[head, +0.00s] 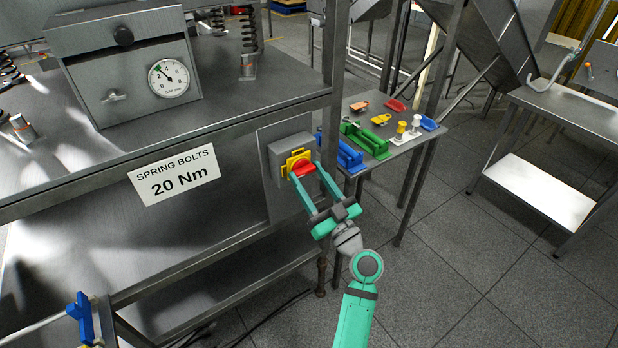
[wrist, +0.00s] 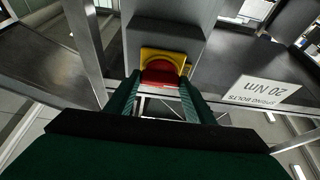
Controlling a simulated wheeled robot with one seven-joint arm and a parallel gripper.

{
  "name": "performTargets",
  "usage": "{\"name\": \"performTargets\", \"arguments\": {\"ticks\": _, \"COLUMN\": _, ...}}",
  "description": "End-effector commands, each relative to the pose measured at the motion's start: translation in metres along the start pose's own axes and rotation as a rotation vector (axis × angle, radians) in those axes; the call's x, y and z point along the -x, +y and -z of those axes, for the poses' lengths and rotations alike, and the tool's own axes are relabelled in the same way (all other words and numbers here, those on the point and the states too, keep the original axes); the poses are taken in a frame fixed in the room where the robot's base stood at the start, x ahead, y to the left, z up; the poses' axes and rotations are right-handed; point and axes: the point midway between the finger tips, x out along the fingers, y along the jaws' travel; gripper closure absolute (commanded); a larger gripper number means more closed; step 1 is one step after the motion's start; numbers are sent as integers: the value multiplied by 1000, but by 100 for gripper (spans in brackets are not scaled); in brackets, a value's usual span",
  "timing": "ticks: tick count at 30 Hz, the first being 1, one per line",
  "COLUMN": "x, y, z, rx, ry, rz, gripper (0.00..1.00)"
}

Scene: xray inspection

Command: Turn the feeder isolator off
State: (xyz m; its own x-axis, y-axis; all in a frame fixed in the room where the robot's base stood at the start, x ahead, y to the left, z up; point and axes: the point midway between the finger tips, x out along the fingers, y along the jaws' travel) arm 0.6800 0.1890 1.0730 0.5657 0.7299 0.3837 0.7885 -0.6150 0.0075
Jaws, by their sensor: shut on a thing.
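The feeder isolator is a grey box (head: 278,148) on a metal plate at the bench's right end. It has a yellow plate (head: 290,158) and a red handle (head: 303,169). My gripper (head: 304,169) reaches it from the lower right, with its green fingers on either side of the red handle. In the wrist view the red handle (wrist: 162,73) sits between the fingertips in front of the yellow plate (wrist: 165,55). My gripper is shut on the handle. The fingers hide parts of the handle's sides, and I cannot read any on or off marking.
A sign reading "SPRING BOLTS 20 Nm" (head: 179,175) hangs on the bench edge left of the isolator. A small table (head: 400,147) with coloured parts stands close behind on the right. A gauge box (head: 125,70) sits on the bench. The floor at right is open.

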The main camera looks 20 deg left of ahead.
Motion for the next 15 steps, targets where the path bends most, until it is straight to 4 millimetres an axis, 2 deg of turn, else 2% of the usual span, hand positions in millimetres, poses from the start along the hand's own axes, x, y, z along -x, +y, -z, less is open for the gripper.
{"name": "performTargets", "arguments": {"ticks": 12, "x": 0, "y": 0, "z": -2, "rx": 8, "ry": -4, "rz": 4, "gripper": 74}}
{"name": "performTargets", "arguments": {"ticks": 13, "x": 0, "y": 0, "z": -2, "rx": 8, "ry": -5, "rz": 4, "gripper": 49}}
{"name": "performTargets", "arguments": {"ticks": 15, "x": 0, "y": 0, "z": -2, "rx": 7, "ry": -4, "rz": 4, "gripper": 33}}
